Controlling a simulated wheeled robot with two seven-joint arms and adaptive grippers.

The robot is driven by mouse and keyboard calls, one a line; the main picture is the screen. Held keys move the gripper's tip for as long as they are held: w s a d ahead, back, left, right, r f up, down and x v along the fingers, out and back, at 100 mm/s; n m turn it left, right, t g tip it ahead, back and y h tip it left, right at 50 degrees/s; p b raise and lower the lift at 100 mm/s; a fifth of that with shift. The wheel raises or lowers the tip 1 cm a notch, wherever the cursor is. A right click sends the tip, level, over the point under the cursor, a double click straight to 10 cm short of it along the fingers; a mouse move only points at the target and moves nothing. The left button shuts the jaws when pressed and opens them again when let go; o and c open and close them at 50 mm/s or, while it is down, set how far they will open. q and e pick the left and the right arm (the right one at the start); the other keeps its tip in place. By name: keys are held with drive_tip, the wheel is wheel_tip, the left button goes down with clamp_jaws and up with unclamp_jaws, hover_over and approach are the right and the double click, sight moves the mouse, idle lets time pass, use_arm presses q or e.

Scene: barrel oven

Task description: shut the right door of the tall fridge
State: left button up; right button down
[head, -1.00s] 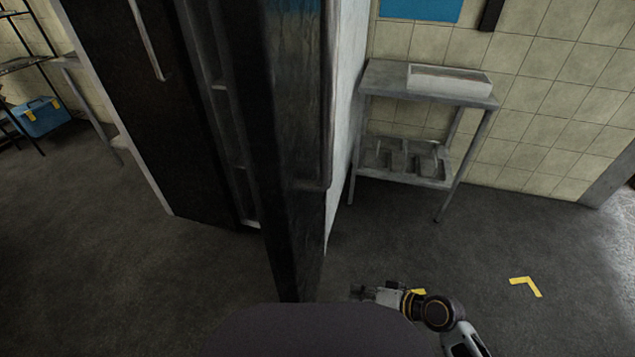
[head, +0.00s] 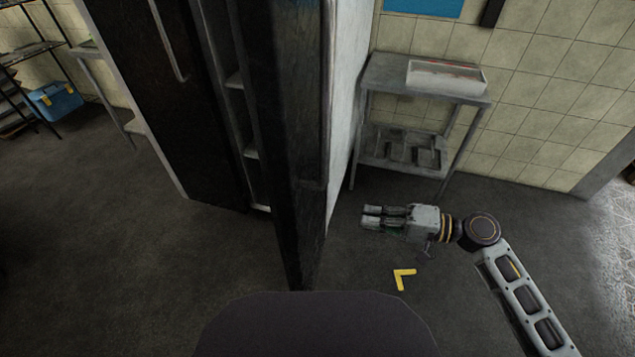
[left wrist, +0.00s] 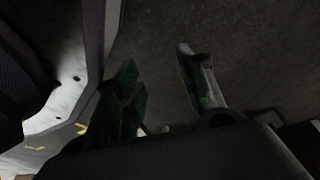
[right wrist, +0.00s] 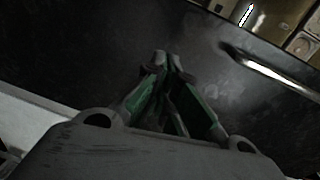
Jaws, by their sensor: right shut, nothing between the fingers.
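The tall dark fridge stands at centre-left in the head view. Its right door (head: 303,150) is swung open toward me and shows nearly edge-on. Part of the shelved inside (head: 235,95) shows left of it. The left door (head: 135,60) looks shut. My right gripper (head: 366,217) is to the right of the open door, on its outer side, apart from it in the head view. Its fingers (right wrist: 172,65) are shut and empty. The right wrist view faces a dark surface with a metal handle (right wrist: 265,65). My left gripper (left wrist: 165,85) has its fingers apart, above the floor.
A metal table (head: 385,75) with a white tray (head: 447,76) stands against the tiled wall at right. A yellow floor mark (head: 403,278) lies near my right arm. A rack and a blue box (head: 57,103) are at far left. The floor at left is clear.

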sight(318, 189)
use_arm(q)
drive_tip(key=s, duration=0.1)
drive_tip(key=s+a+p, duration=0.1)
drive_tip(key=shift+s+a+f+p, duration=0.15)
drive_tip(key=shift+s+a+p, duration=0.15)
drive_tip(key=shift+s, duration=0.1)
use_arm(e)
wheel_tip(318, 189, up, 7)
drive_tip(key=d+y, duration=0.1)
drive_tip(key=shift+s+r+g+y, duration=0.15)
drive_tip(key=shift+s+g+y, duration=0.1)
drive_tip(key=shift+g+y, duration=0.15)
use_arm(q)
drive_tip(key=shift+s+a+f+g+y+p, duration=0.3)
drive_tip(key=shift+s+a+p, duration=0.35)
drive_tip(key=shift+a, duration=0.1)
use_arm(e)
drive_tip(key=x, duration=1.4)
use_arm(q)
drive_tip(key=shift+s+d, duration=0.1)
drive_tip(key=shift+d, duration=0.1)
